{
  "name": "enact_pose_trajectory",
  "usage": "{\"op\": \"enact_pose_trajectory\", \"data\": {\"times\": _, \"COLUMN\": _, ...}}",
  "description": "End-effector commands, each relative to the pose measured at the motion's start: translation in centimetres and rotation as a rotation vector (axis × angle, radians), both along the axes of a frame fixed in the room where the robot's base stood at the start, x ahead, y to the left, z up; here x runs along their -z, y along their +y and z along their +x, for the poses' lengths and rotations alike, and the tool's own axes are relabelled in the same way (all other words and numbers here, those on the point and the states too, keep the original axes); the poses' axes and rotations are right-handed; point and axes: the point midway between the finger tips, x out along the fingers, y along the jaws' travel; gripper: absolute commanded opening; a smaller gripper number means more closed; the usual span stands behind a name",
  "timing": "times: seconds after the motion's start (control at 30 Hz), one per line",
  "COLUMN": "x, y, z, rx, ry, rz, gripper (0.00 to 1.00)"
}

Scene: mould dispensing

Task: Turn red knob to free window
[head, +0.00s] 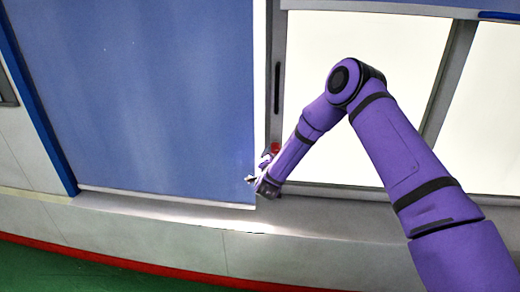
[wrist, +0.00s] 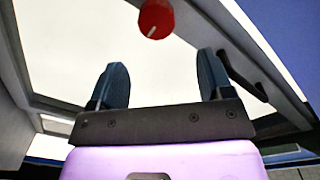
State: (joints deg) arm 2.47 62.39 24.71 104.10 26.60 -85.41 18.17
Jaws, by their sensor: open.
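The red knob (head: 275,147) is on the grey window frame, near its lower left corner in the head view. It also shows at the top of the wrist view (wrist: 156,18), round, with a short pale mark on its face. My gripper (head: 260,171) is just below and left of the knob in the head view, partly in front of that frame. In the wrist view my gripper (wrist: 161,62) has its two dark fingers wide apart, with nothing between them. The knob lies beyond the fingertips, roughly centred between them, and looks untouched. The bright window pane (head: 340,135) is right of the knob.
A long dark handle slot (head: 277,87) runs up the frame above the knob. A blue panel (head: 140,95) fills the left side. A grey sill (head: 330,218) runs below, with a red strip (head: 160,270) and green floor (head: 40,275) under it.

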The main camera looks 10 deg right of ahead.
Motion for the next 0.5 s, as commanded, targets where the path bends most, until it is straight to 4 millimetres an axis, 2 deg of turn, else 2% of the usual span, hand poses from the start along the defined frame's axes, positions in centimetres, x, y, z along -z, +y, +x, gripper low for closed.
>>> {"op": "enact_pose_trajectory", "data": {"times": 0.1, "x": 1.0, "y": -0.2, "z": -0.2, "rx": 0.023, "ry": -0.011, "rz": 0.003, "gripper": 0.73}}
{"op": "enact_pose_trajectory", "data": {"times": 0.27, "x": 1.2, "y": -0.6, "z": 0.7, "rx": 0.030, "ry": -0.015, "rz": 0.004, "gripper": 0.73}}
{"op": "enact_pose_trajectory", "data": {"times": 0.5, "x": 1.1, "y": -2.0, "z": 4.4, "rx": 0.030, "ry": -0.015, "rz": 0.004, "gripper": 0.73}}
